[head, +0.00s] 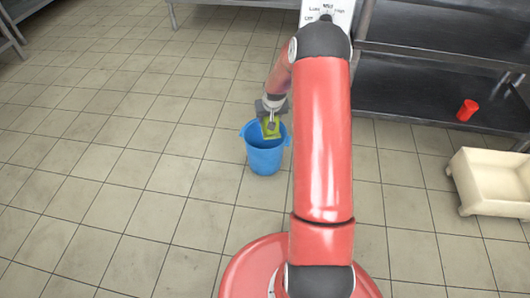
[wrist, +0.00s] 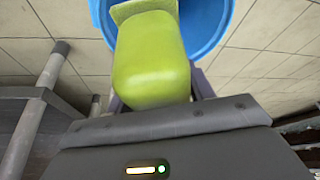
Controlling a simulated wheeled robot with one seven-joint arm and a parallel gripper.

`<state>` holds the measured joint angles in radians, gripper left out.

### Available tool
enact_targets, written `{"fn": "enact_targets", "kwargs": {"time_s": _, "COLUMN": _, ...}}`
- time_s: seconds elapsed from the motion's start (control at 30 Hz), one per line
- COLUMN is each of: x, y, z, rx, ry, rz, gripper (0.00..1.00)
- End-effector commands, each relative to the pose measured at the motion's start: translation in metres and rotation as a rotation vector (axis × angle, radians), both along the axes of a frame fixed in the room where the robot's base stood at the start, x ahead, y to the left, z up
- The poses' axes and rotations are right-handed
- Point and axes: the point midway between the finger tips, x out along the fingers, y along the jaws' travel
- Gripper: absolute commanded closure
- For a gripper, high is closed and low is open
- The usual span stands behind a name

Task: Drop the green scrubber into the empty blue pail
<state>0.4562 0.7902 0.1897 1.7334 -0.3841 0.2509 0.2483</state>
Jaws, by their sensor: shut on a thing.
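The green scrubber (wrist: 152,58) is a yellow-green block with a pad at its far end. My gripper (head: 270,122) is shut on it; the scrubber also shows small in the head view (head: 271,130). The blue pail (head: 264,158) stands upright on the tiled floor. In the head view the scrubber overlaps the pail's opening. In the wrist view the pail's blue wall (wrist: 222,20) shows behind the scrubber, which hides much of the pail's inside. The exact height of the scrubber over the rim is hard to tell.
A metal shelf unit (head: 440,85) stands at the back right with a red cup (head: 467,110) on its lower shelf. A cream tub (head: 492,182) sits on the floor at the right. The tiled floor left of the pail is clear.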

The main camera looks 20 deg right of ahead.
Motion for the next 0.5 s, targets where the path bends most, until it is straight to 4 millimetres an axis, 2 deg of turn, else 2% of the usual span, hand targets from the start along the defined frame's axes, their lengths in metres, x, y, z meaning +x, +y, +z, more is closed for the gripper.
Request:
{"fn": "enact_targets", "kwargs": {"time_s": 0.07, "x": 0.0006, "y": 0.0, "z": -0.0051, "rx": 0.0, "ry": -0.002, "rz": 0.0, "gripper": 0.72}}
{"fn": "enact_targets", "kwargs": {"time_s": 0.3, "x": 0.0005, "y": -0.0001, "z": -0.0047, "rx": 0.0, "ry": -0.002, "rz": 0.0, "gripper": 0.72}}
{"fn": "enact_targets", "kwargs": {"time_s": 0.33, "x": 0.0005, "y": -0.0001, "z": -0.0047, "rx": 0.0, "ry": -0.002, "rz": 0.0, "gripper": 0.46}}
{"fn": "enact_targets", "kwargs": {"time_s": 0.5, "x": 0.0004, "y": -0.0001, "z": -0.0048, "rx": 0.0, "ry": -0.001, "rz": 0.0, "gripper": 0.24}}
